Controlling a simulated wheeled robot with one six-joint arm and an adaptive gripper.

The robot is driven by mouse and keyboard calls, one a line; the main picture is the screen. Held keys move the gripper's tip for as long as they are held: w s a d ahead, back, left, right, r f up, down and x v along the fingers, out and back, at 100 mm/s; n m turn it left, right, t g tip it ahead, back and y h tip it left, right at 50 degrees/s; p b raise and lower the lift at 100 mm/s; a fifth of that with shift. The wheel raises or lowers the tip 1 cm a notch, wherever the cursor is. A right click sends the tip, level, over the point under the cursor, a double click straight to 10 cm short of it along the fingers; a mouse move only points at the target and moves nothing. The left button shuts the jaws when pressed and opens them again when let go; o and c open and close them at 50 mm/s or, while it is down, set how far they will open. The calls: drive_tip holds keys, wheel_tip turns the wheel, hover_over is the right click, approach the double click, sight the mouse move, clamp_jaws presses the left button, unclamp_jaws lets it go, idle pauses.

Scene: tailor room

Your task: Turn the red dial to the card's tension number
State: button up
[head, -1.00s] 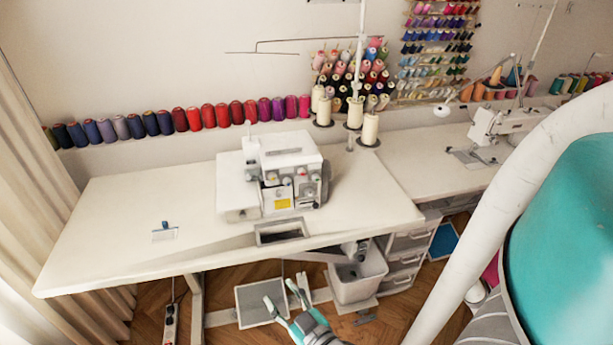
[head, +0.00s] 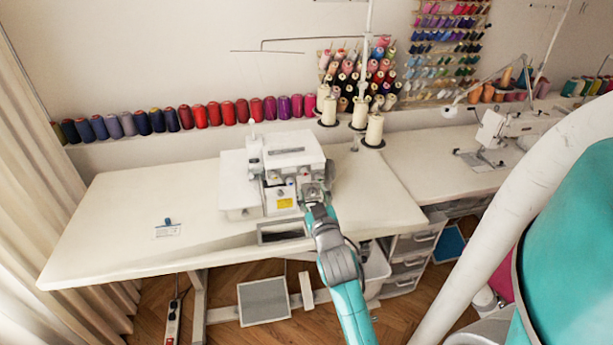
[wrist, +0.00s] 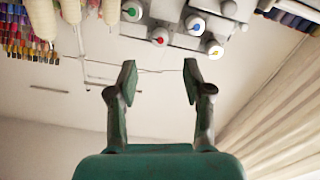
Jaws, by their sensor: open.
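The white sewing machine (head: 290,155) stands on the table. Its dials show at the top of the wrist view: a white dial with a red centre (wrist: 160,37), others with green (wrist: 131,11), blue (wrist: 195,25) and yellow (wrist: 215,49) centres. My gripper (wrist: 159,68) is open and empty, with the red dial lying beyond and between its fingertips, apart from them. In the head view my gripper (head: 314,188) is at the machine's front right and hides part of it. The small card (head: 168,230) with a blue clip lies on the table at left; its number is too small to read.
The white table (head: 120,215) is clear around the card. A rectangular opening (head: 283,232) is in its front edge. Thread cones (head: 374,130) stand behind the machine at right, and a row of spools (head: 200,116) lines the wall.

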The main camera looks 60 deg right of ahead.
sight(305, 173)
drive_tip(key=x, duration=0.8)
drive_tip(key=shift+w, duration=0.15)
clamp_jaws()
